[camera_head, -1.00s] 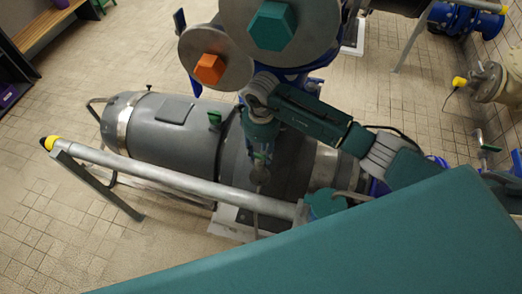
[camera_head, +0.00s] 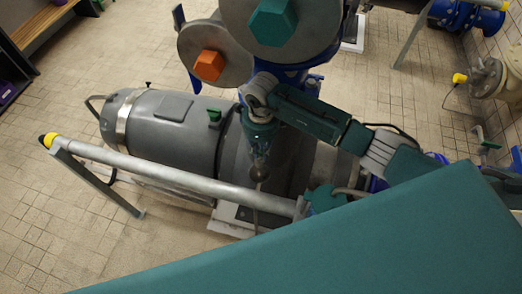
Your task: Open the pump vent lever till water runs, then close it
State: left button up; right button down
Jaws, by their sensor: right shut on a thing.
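The grey pump body (camera_head: 180,128) lies on its side across the middle, with a small green fitting (camera_head: 214,115) upright on top. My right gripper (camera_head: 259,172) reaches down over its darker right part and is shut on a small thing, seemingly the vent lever. The gripper hides that thing almost wholly, so its angle cannot be told. A thin grey tube (camera_head: 256,215) runs down from beneath the gripper. No running water can be made out. My left gripper is not in view.
A grey rail (camera_head: 180,179) with a yellow-and-black end crosses in front of the pump. Two large round grey discs, one with an orange hexagon (camera_head: 208,65) and one with a teal hexagon (camera_head: 272,22), stand behind. Tiled floor (camera_head: 45,210) is clear at left.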

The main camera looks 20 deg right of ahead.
jog(key=n+b, duration=0.2)
jog(key=b, duration=0.1)
jog(key=n+b, duration=0.2)
jog(key=b, duration=0.1)
jog(key=n+b, duration=0.2)
jog(key=b, duration=0.1)
jog(key=shift+w+d+f, duration=0.15)
jog(key=shift+w+d, duration=0.05)
jog(key=shift+w, duration=0.05)
jog(key=shift+r+n+b, duration=0.2)
jog(key=shift+n+b, duration=0.6)
jog(key=shift+b, duration=0.1)
jog(key=c, duration=1.7)
grip_release()
jog(key=shift+o, duration=0.2)
